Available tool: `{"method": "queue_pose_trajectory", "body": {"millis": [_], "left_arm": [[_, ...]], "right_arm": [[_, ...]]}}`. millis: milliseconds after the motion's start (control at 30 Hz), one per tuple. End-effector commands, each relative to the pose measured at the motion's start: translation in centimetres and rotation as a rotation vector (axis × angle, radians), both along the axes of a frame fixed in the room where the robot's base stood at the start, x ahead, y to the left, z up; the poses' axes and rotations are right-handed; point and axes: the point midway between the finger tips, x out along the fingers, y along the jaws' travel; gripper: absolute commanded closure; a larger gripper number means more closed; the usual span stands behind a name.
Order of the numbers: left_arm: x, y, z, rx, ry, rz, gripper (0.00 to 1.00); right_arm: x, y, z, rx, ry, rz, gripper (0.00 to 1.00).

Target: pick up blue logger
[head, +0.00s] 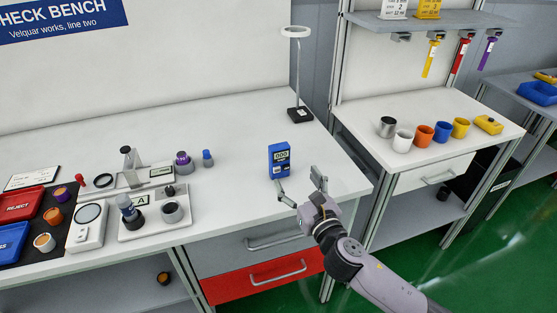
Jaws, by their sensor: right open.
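The blue logger (279,160) stands upright on the white bench, near its right front part, with a small display on its face. My right gripper (298,186) is open, its two fingers spread, just in front of the logger on the side nearer the bench's front edge. The left fingertip appears close to the logger's lower part; I cannot tell whether it touches. Nothing is between the fingers. My left gripper is not in view.
A lamp (298,114) stands behind the logger at the bench's back right. Instruments, including a white scale (91,228), and red (22,204) and blue trays fill the left. Cups (424,135) stand on the right-hand table. The bench around the logger is clear.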

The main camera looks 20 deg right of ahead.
Motion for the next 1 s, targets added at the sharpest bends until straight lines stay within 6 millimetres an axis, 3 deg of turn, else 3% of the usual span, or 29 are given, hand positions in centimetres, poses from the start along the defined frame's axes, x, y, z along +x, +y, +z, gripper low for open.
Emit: {"method": "queue_pose_trajectory", "body": {"millis": [100,300,567,1000], "left_arm": [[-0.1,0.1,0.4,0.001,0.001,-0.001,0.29],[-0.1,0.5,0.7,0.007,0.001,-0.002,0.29],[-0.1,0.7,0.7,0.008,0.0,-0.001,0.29],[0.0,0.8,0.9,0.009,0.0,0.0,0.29]], "right_arm": [[2.8,0.2,0.2,0.004,-0.001,-0.001,0.28],[6.4,0.5,0.0,0.005,0.001,-0.001,0.28],[8.2,0.6,-0.1,0.004,0.001,0.0,0.28],[12.9,0.7,-0.4,0.005,0.002,0.0,0.28]]}}
